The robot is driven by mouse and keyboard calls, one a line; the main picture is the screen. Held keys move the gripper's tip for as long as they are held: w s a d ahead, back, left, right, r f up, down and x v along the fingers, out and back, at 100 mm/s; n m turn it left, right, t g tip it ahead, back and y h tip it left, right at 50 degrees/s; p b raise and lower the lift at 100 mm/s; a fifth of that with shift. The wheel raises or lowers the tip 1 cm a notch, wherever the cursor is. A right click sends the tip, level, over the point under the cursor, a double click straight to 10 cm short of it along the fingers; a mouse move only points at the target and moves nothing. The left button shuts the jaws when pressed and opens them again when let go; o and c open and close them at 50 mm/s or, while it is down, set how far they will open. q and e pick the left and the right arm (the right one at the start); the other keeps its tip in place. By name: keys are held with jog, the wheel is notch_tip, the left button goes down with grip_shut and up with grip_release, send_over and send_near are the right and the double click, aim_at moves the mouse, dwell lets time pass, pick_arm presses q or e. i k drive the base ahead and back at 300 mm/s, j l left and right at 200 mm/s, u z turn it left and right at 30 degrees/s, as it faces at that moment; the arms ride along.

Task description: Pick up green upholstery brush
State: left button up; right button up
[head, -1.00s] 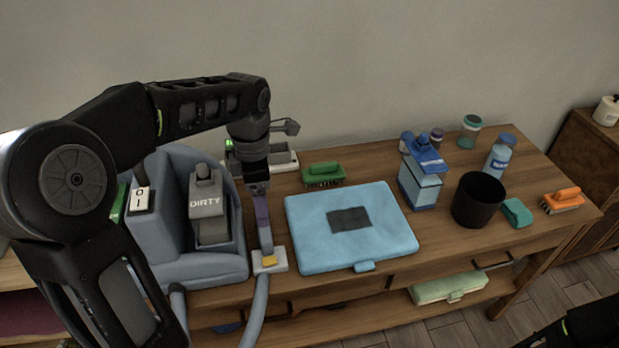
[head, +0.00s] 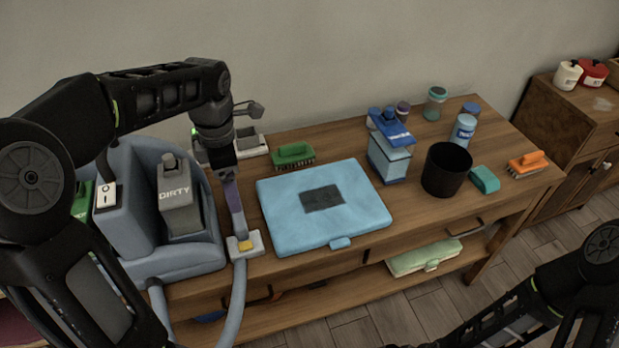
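The green upholstery brush (head: 293,154) lies bristles down on the wooden table, behind the blue case, near the wall. My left gripper (head: 221,166) points down to the left of the brush, apart from it. It is over the upper end of a purple-grey wand (head: 235,208) that stands on a white nozzle head (head: 244,244). Its fingers are dark and small, so I cannot tell whether they close on the wand. My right arm comes in at the lower right, below the table; its gripper is out of the picture.
A flat blue case (head: 345,215) fills the table middle. A grey-blue cleaning machine (head: 130,215) and a pale tray (head: 250,144) stand left. A blue bottle box (head: 388,158), black cup (head: 446,171), teal sponge (head: 485,179) and orange brush (head: 526,164) are to the right.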

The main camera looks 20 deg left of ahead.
aim_at(298, 152)
jog(key=i+l+u, duration=0.3)
jog(key=i+l, duration=0.65)
